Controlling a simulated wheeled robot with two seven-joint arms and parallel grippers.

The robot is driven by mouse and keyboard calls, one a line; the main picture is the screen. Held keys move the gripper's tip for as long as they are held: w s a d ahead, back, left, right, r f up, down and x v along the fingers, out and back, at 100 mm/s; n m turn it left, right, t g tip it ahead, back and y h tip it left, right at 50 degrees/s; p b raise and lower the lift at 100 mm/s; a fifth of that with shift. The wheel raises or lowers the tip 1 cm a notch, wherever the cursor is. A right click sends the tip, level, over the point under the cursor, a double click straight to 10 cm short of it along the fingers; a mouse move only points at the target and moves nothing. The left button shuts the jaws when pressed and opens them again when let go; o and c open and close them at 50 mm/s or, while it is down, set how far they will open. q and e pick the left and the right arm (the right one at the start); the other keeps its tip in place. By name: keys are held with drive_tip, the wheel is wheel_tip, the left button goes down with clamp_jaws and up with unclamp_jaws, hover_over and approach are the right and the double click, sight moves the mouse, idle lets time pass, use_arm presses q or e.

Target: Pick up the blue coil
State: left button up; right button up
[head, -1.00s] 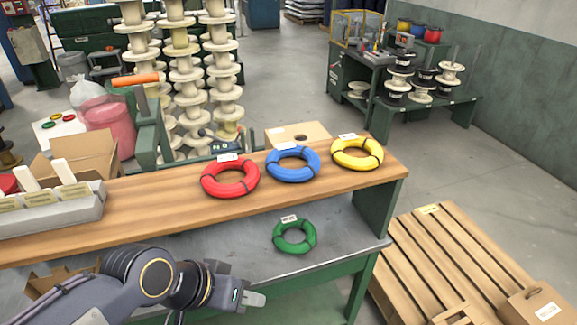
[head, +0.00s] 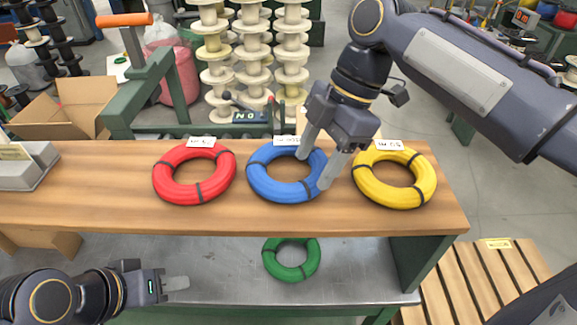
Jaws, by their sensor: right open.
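The blue coil (head: 270,186) lies flat on the wooden bench top, between the red coil (head: 172,188) and the yellow coil (head: 395,195). A white label sits at its back edge. My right gripper (head: 313,171) reaches down from the upper right and is open. Its two fingers are at the right side of the blue coil, one over the ring and one near its outer right edge, covering part of it. I cannot tell whether they touch it. My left gripper (head: 176,284) is at the lower left, away from the coils; its finger opening does not show clearly.
A green coil (head: 291,273) lies on the grey lower shelf (head: 215,262). A green frame with an orange handle (head: 124,20) and an open cardboard box (head: 66,108) stand behind the bench at left. A wooden pallet (head: 482,285) is at the lower right.

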sight(306, 182)
drive_tip(key=x, duration=0.5)
drive_tip(key=shift+d, duration=0.1)
clamp_jaws()
